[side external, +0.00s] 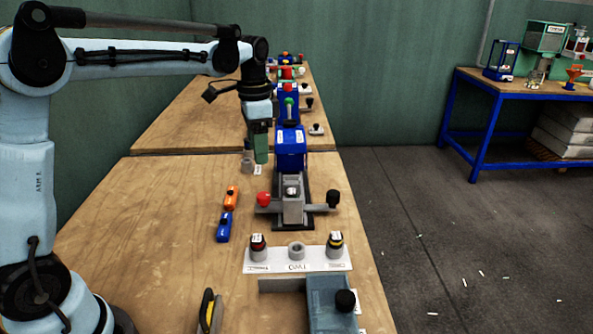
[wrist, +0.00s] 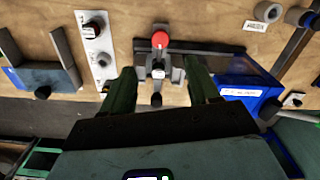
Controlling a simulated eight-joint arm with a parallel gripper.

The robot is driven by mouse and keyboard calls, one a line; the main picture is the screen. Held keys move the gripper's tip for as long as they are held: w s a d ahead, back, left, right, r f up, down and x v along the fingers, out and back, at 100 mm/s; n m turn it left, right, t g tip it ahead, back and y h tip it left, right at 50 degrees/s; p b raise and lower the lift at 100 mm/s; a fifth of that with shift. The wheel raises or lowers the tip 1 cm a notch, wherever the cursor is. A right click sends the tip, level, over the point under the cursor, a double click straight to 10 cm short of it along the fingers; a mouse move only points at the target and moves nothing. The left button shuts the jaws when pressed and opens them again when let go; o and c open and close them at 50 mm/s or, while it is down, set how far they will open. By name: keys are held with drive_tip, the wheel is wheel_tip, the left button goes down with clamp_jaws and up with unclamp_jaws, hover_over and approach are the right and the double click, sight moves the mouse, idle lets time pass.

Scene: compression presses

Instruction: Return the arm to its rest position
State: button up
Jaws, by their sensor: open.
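My gripper (side external: 261,147) hangs from the arm over the bench, a little left of the blue press (side external: 290,148), with its fingers pointing down. In the wrist view my gripper (wrist: 160,88) shows two green fingers spread apart with nothing held between them. Beyond the fingers lies the grey press fixture (wrist: 160,63) with a red knob (wrist: 160,40) and a black knob. In the side view this fixture (side external: 292,205) stands in front of the blue press, with the red knob at left and the black knob at right.
A white strip (side external: 297,262) with small holders lies nearer the camera, beside a blue-grey block (side external: 329,300). Orange (side external: 232,195) and blue (side external: 224,226) pieces lie left of the fixture. A second bench (side external: 180,115) stands behind. The left bench surface is mostly clear.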

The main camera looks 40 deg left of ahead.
idle(0.3)
drive_tip(key=s+d+f+n+t, duration=0.1)
drive_tip(key=s+d+n+t, duration=0.2)
drive_tip(key=s, duration=0.4)
drive_tip(key=s+d+f+n+t, duration=0.1)
drive_tip(key=s+d+n+t, duration=0.2)
drive_tip(key=s, duration=0.4)
drive_tip(key=shift+s+d+f+t, duration=0.3)
drive_tip(key=shift+s+d+t, duration=0.1)
drive_tip(key=shift+d+t, duration=0.2)
